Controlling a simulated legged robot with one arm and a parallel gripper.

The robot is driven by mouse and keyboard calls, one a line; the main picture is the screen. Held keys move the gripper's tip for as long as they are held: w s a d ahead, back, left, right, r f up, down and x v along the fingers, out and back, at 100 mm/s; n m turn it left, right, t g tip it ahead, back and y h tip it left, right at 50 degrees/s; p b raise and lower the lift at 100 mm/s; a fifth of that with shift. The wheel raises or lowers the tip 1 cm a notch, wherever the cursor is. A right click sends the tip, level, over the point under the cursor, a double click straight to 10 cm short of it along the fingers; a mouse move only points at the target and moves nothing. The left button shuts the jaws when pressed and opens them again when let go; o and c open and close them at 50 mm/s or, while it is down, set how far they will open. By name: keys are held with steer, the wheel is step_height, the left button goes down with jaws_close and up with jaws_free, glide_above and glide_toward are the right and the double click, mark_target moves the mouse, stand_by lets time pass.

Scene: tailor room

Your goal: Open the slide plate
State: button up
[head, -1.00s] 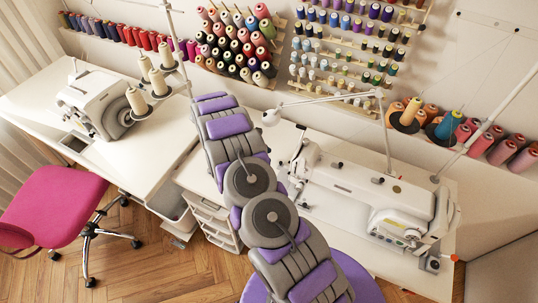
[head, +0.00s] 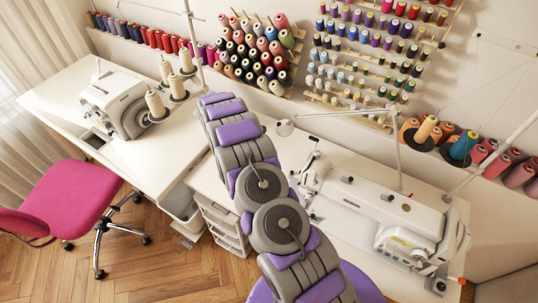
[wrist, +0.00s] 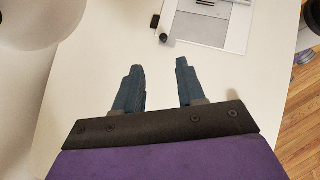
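The wrist view shows a flat grey metal plate area (wrist: 208,28) set in the white tabletop, cut off by the top edge; it looks like the slide plate, but I cannot tell for sure. My gripper (wrist: 160,64) points toward it over the white top. Its two blue-grey fingers are apart with nothing between them. In the head view, a white sewing machine (head: 368,207) stands on the right table, and my purple and grey arm passes left of it. My gripper cannot be made out there.
A second white machine (head: 115,102) with cream thread cones stands on the left table (head: 62,95). A pink chair (head: 72,197) stands on the wood floor. Thread racks (head: 255,50) line the wall. A thin lamp arm (head: 335,115) reaches over the right table. A small black knob (wrist: 166,38) lies near the plate.

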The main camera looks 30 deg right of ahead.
steer(key=p+v, duration=0.2)
steer(key=v, duration=0.6)
steer(key=shift+w+a+r+p, duration=0.2)
steer(key=shift+a+p, duration=0.1)
steer(key=shift+p, duration=0.1)
stand_by(0.4)
steer(key=shift+d+p, duration=0.2)
steer(key=shift+p, duration=0.1)
steer(key=shift+a, duration=0.3)
steer(key=v, duration=0.7)
steer(key=shift+w+p, duration=0.15)
steer(key=shift+p, duration=0.3)
steer(key=shift+r, duration=0.1)
